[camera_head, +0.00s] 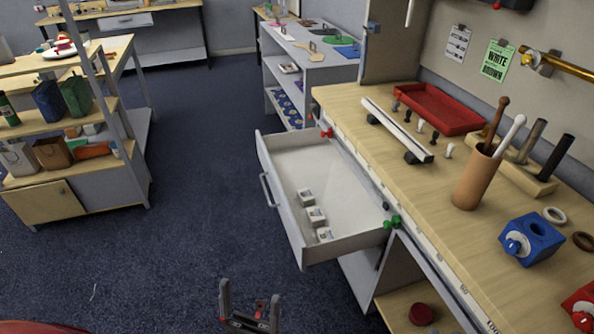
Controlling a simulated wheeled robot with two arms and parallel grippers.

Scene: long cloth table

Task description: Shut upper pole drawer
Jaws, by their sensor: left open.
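The drawer (330,192) is white inside and stands pulled out from under the wooden workbench top, left of the bench. Its grey front panel carries a bar handle (267,190) that faces left. Three small white blocks (316,216) lie in the drawer near its front. My left gripper (250,293) is at the bottom of the picture, nearer to me than the drawer and apart from it. Its two fingers are spread with nothing between them. My right gripper is not in view.
The workbench (375,150) holds a red tray (440,108), a brown cup of tools (477,178) and a blue block with a knob (531,238). A red knob (327,132) and a green knob (392,222) flank the drawer. Carpet left of the drawer is clear.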

